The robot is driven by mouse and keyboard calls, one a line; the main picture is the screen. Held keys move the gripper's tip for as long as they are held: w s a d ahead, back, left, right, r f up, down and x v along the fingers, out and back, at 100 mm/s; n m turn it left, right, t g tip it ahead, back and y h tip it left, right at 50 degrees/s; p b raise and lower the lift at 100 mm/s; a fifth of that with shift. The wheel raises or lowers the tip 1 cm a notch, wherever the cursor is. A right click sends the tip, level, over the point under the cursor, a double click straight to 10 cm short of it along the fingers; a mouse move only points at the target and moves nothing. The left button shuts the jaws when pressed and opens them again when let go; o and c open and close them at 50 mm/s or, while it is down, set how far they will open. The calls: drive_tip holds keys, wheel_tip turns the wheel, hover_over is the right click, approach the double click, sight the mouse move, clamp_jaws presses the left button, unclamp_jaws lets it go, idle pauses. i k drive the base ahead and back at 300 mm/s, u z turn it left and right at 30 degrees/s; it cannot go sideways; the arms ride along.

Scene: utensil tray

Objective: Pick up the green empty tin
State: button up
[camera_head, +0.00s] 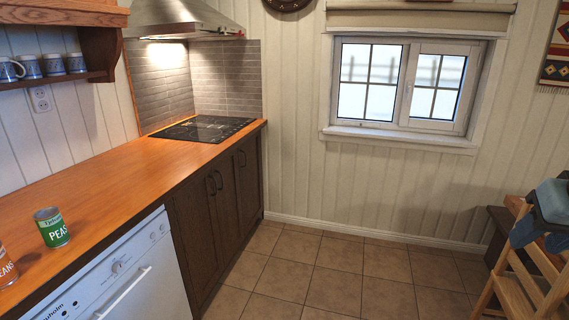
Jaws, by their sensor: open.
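A green tin (52,227) labelled "PEAS" stands upright on the orange-brown wooden counter at the left of the head view. Its top looks dark, but I cannot tell whether it is open or empty. An orange tin (7,268), with lettering that reads "EANS", stands nearer, cut off by the left edge. My gripper is not in view.
The wooden counter (130,165) runs back to a black hob (204,128) under a range hood. A white dishwasher (122,275) sits below the counter's front edge. Mugs stand on a wall shelf above. Tiled floor (335,280) is clear; a wooden high chair (530,265) stands right.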

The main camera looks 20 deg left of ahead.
sight(55, 231)
drive_tip(key=i, duration=1.4)
drive_tip(key=u, duration=3)
drive_tip(key=k, duration=0.65)
drive_tip(key=u, duration=0.2)
drive_tip(key=i, duration=0.95)
drive_tip(key=u, duration=0.35)
